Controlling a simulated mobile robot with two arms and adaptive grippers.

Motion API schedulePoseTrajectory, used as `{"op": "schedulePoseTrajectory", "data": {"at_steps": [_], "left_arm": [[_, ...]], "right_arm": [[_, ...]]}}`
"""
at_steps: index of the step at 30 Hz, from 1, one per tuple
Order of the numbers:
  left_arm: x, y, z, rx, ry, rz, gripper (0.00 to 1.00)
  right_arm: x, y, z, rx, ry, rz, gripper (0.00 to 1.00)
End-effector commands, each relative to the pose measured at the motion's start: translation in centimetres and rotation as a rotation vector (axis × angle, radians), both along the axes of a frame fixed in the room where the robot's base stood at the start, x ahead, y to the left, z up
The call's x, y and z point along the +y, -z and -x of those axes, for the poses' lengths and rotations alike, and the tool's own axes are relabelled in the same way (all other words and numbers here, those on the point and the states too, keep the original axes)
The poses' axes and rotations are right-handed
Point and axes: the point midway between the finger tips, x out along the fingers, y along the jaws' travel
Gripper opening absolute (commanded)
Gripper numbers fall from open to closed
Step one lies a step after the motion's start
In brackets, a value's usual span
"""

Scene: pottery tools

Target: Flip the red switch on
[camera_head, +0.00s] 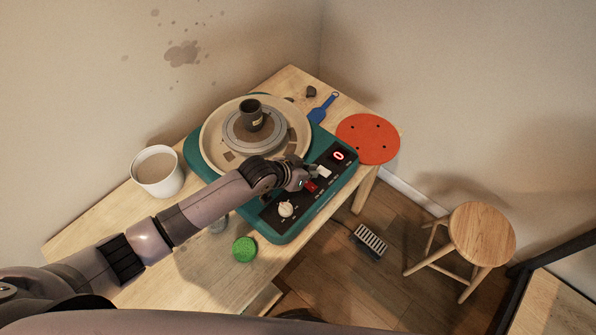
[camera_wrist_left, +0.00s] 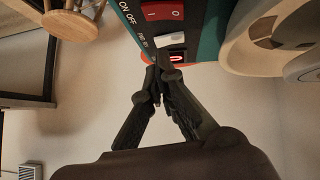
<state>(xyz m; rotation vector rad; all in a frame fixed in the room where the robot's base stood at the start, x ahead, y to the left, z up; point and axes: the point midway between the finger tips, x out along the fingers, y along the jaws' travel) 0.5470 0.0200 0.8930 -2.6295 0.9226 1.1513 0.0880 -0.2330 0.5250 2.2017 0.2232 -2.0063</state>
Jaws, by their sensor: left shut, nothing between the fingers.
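The red switch (camera_head: 311,186) is a rocker on the dark control panel of the teal pottery wheel (camera_head: 267,227). In the left wrist view the red switch (camera_wrist_left: 163,12) shows I and O marks, with ON and OFF printed beside it. I cannot tell which side is pressed. My left gripper (camera_head: 310,168) is over the panel, close to the red switch and a white switch (camera_head: 324,172). In the left wrist view its fingers (camera_wrist_left: 157,82) are together with nothing between them. Contact with the panel is unclear. My right gripper is not in view.
The panel has a lit red 0 display (camera_head: 338,156) and a white knob (camera_head: 286,209). A dark cup (camera_head: 251,115) stands on the wheel head. A white bucket (camera_head: 157,176), green sponge (camera_head: 244,249) and red disc (camera_head: 368,138) are on the table. A stool (camera_head: 480,234) and pedal (camera_head: 369,241) stand on the floor.

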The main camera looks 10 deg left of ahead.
Motion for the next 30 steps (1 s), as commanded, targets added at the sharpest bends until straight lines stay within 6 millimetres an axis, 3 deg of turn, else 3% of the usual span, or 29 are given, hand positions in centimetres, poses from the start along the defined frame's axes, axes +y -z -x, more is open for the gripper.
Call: {"op": "schedulePoseTrajectory", "data": {"at_steps": [9, 16, 30], "left_arm": [[2.2, -4.1, 3.9, -0.001, 0.001, 0.001, 0.0], [3.1, -6.3, 5.8, -0.001, 0.001, 0.001, 0.0], [3.4, -7.0, 6.3, 0.0, 0.0, 0.0, 0.0]], "right_arm": [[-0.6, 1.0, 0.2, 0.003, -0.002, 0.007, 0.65], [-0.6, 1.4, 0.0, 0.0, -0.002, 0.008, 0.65], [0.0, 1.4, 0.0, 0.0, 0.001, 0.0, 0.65]]}}
